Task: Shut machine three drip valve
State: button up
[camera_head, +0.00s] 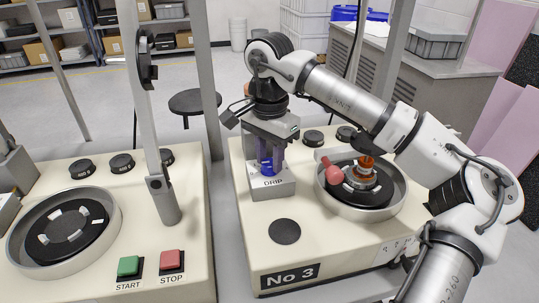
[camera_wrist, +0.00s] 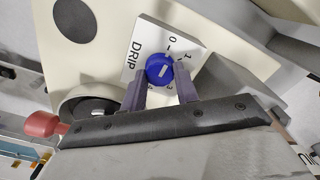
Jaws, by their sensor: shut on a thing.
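The machine three drip valve is a blue round knob (camera_wrist: 160,69) on a pale DRIP box (camera_head: 270,184), with numbers around it. The box also shows in the wrist view (camera_wrist: 137,42). My gripper (camera_head: 268,158) points down over the box from above. In the wrist view its two purple-grey fingertips (camera_wrist: 161,80) are on either side of the knob, shut on it. A short pale mark shows on the knob's face, but its exact setting is hard to tell. In the head view the fingers hide most of the knob.
Right of the box is a round bowl (camera_head: 333,206) with an orange-topped part (camera_head: 365,163) and a red handle (camera_head: 328,171). My arm passes above it. The left machine has START (camera_head: 128,266) and STOP (camera_head: 171,262) buttons and a grey post (camera_head: 160,187).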

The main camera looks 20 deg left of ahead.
aim_at(269, 162)
jog(key=shift+n, duration=0.4)
jog(key=o, duration=1)
jog(key=shift+r, duration=0.1)
jog(key=shift+r, duration=6.8)
